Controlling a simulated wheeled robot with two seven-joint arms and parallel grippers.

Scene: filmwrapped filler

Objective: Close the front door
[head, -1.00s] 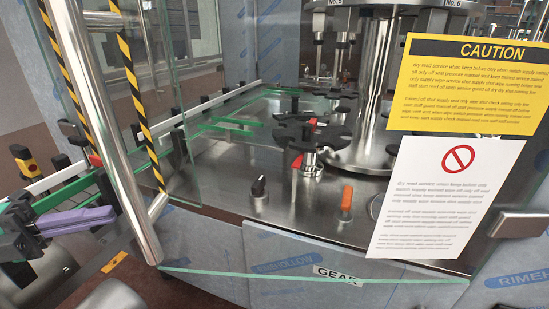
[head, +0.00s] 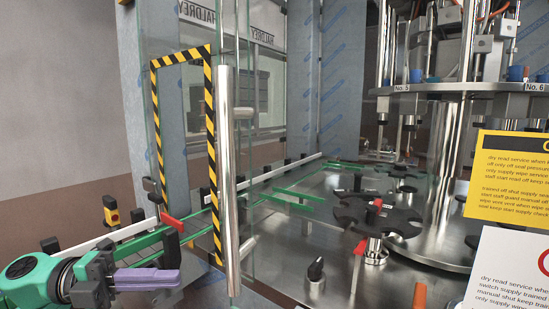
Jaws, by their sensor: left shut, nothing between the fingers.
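The front door is a clear glass panel edged with yellow-and-black striped tape (head: 208,120), left of centre. A tall steel bar handle (head: 230,185) stands upright on it. The door stands swung out at an angle, with the machine's inside in plain view to its right. My left gripper (head: 148,279), with purple fingers on a green wrist, is at the lower left. Its fingers are shut with nothing between them and point right, toward the lower part of the handle. It looks apart from the handle; the depth between them is hard to judge. My right gripper is not in view.
A filling machine with a steel column (head: 446,165) and a dark star wheel (head: 376,213) stands right of the door. A yellow caution sign (head: 515,170) and a white notice (head: 510,275) are at the right. A conveyor with a white rail (head: 110,236) runs behind my gripper.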

